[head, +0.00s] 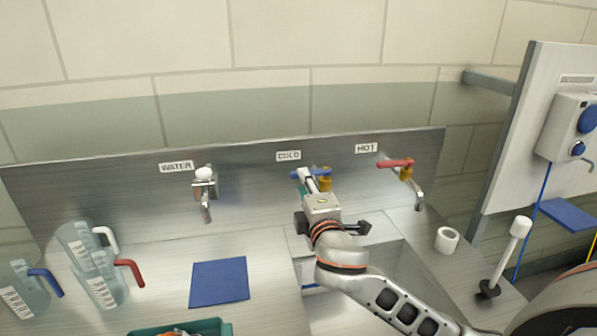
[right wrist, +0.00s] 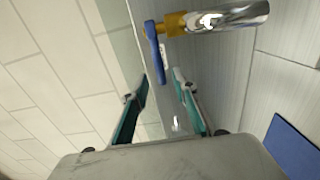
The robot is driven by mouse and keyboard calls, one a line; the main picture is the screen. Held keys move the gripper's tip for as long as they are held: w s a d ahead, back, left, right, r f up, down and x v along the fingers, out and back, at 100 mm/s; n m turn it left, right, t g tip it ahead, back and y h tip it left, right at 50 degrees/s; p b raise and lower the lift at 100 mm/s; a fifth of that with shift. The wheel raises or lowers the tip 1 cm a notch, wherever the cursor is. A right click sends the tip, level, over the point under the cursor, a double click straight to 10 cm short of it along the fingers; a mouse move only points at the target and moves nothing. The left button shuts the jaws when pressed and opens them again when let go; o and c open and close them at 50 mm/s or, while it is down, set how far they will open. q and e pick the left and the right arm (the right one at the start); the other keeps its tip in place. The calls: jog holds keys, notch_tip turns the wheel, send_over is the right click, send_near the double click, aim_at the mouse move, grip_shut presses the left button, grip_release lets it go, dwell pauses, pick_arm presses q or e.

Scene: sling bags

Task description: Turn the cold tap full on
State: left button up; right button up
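The cold tap (head: 326,182) has a brass body and a blue lever (head: 322,171); it sits on the steel back panel under the COLD label. In the right wrist view the blue lever (right wrist: 156,55) and the chrome spout (right wrist: 228,19) show clearly. My right gripper (head: 304,178) is at the lever's left end and partly hides the tap. In the wrist view its two teal-padded fingers (right wrist: 161,78) are apart, with the lever's near end between their tips. I cannot tell whether either finger touches it. My left gripper is not in view.
A hot tap (head: 396,164) with a red lever is to the right, and a WATER tap (head: 205,185) to the left. Several jugs (head: 103,287), a blue mat (head: 219,282) and a teal tray (head: 215,329) are at left. A white roll (head: 446,240) stands right of the sink.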

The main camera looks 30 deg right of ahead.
jog(key=shift+x, duration=2.75)
grip_shut()
